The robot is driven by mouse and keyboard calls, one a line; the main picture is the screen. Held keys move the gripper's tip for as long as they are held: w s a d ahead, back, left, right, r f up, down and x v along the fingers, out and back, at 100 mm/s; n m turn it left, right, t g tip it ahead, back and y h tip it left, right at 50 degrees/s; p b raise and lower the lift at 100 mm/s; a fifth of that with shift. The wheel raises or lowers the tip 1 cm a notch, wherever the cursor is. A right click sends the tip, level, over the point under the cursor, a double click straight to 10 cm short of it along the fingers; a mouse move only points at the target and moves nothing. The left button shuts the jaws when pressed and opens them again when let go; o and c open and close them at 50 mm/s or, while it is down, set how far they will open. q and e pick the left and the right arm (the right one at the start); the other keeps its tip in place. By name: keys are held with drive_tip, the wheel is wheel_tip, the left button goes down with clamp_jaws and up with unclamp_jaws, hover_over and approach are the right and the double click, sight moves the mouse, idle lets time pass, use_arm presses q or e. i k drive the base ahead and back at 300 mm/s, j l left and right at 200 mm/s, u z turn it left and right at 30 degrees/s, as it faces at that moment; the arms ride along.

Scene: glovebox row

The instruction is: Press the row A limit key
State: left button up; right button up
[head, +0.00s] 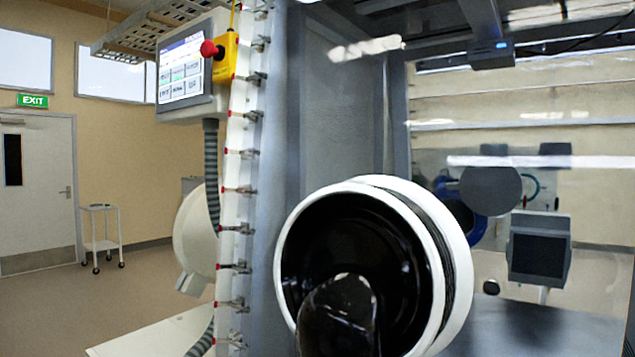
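A control panel (185,68) with a lit screen is mounted at the upper left, beside the glovebox frame, and is seen at an angle. Its screen has rows of light keys and one green area, but the labels are too small to read, so I cannot tell which key is the row A limit key.
A red mushroom button (209,48) on a yellow box (225,58) sits at the panel's right edge. A white-rimmed glove port (455,250) with a black glove (338,315) juts out in front. A small trolley (101,240) stands left, with open floor around it.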

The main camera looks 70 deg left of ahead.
sight(165, 93)
drive_tip(key=u, duration=2.9)
